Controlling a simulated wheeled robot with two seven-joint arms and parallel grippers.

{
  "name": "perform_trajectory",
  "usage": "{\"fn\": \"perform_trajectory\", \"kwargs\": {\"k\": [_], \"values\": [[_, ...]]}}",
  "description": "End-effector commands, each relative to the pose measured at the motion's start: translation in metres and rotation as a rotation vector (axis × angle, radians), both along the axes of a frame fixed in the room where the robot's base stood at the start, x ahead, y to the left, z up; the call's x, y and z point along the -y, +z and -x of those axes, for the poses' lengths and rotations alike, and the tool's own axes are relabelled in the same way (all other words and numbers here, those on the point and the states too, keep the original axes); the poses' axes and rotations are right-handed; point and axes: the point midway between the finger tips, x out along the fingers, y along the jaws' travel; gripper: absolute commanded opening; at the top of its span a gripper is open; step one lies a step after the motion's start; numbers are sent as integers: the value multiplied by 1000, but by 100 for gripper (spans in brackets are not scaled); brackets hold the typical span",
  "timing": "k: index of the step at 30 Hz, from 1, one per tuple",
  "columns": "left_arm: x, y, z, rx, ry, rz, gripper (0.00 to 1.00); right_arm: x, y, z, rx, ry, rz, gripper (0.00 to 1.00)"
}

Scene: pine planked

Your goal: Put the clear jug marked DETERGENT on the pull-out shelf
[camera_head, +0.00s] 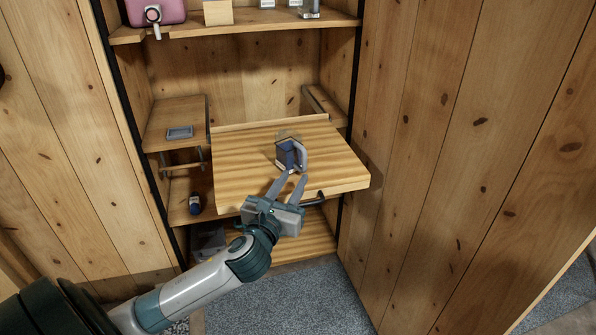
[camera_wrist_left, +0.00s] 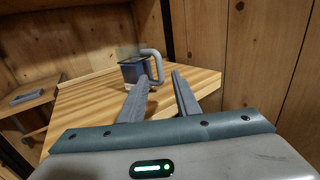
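The clear jug (camera_head: 286,154) with dark blue contents and a grey handle stands upright on the pull-out shelf (camera_head: 245,170), near its middle. It also shows in the left wrist view (camera_wrist_left: 135,70), with the handle on its right side. No marking on it is legible. The wooden pull-out shelf extends out of the cupboard and also shows in the left wrist view (camera_wrist_left: 85,105). My left gripper (camera_head: 294,175) is open above the front part of the shelf, its fingers pointing at the jug. The jug and handle are beyond the fingertips, not gripped. My right gripper is not in view.
An upper shelf (camera_head: 240,25) holds a pink container (camera_head: 155,12) with a tap and several other items. A small side shelf at left carries a grey-blue tray (camera_head: 180,132). A dark blue bottle (camera_head: 195,203) stands lower left. Wooden panels flank the cupboard. The pull-out shelf is otherwise clear.

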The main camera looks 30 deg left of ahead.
Motion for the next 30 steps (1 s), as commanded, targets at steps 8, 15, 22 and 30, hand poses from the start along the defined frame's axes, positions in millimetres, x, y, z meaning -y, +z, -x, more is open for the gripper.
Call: {"fn": "perform_trajectory", "kwargs": {"k": [8, 15, 22, 30], "values": [[6, 0, 22, 0, 0, 1, 30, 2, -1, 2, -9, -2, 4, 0], [6, 0, 23, 0, 1, 1, 30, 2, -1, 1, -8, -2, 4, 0], [6, 0, 23, 0, 1, 0, 30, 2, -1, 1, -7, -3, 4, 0], [8, -20, 29, -21, 12, 120, 30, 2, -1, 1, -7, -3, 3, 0]]}}
